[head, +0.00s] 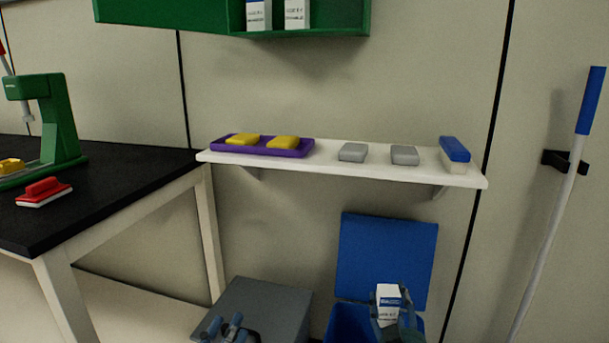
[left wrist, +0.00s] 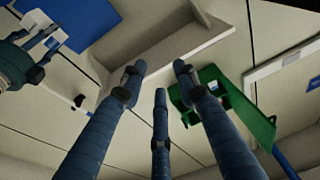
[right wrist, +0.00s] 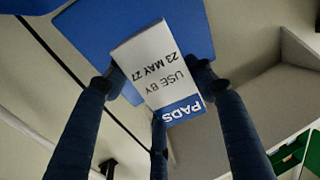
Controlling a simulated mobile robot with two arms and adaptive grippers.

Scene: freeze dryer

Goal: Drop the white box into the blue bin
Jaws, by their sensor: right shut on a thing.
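The white box (head: 388,294), with blue print, is above the opening of the blue bin (head: 346,323) in the head view. The bin's blue lid (head: 387,258) stands raised behind it. My right gripper (head: 392,312) is shut on the box, and the right wrist view shows its fingers around the white box (right wrist: 150,58) with "USE BY 23 MAY 27" on it. How far the box is above the rim is hard to tell. My left gripper (head: 230,329) is at the lower left, away from the bin; in the left wrist view its fingers (left wrist: 160,82) are spread and empty.
A grey box-shaped unit (head: 262,302) stands left of the bin. A white wall shelf (head: 325,160) above holds a purple tray (head: 263,151), grey blocks and a blue-topped brush-like item (head: 455,152). A black-topped bench (head: 100,190) is at left. A blue-handled pole (head: 560,210) hangs at right.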

